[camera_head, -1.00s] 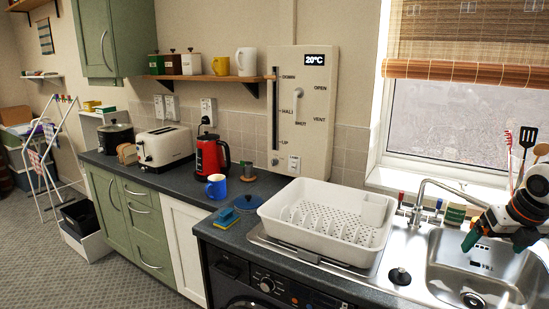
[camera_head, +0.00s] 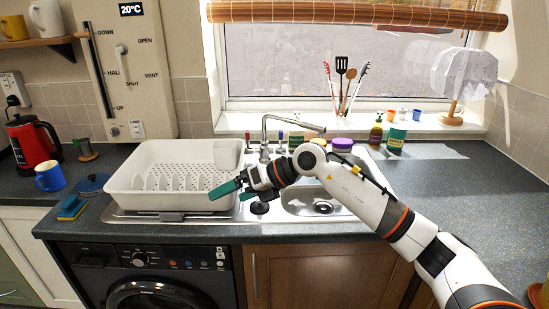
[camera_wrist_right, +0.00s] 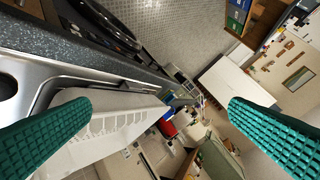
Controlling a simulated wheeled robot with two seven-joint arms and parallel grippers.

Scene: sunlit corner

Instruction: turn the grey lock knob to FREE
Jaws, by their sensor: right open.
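A pale wall panel (camera_head: 126,72) hangs at the upper left in the head view. A small round grey knob (camera_head: 114,131) sits near its bottom edge, beside a small plate (camera_head: 137,129) too small to read. I take it for the lock knob; its setting cannot be made out. My right gripper (camera_head: 232,190) has green fingers and is open and empty, in front of the dish rack's right end, well to the right of the panel and apart from it. In the right wrist view its two fingers (camera_wrist_right: 162,103) stand wide apart with nothing between them. My left gripper is not in view.
A white dish rack (camera_head: 128,200) stands between my right gripper and the panel. A tap (camera_head: 264,135) rises behind the gripper. A red kettle (camera_head: 34,142) and blue mug (camera_head: 49,176) stand at left. The worktop at right (camera_head: 450,175) is clear.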

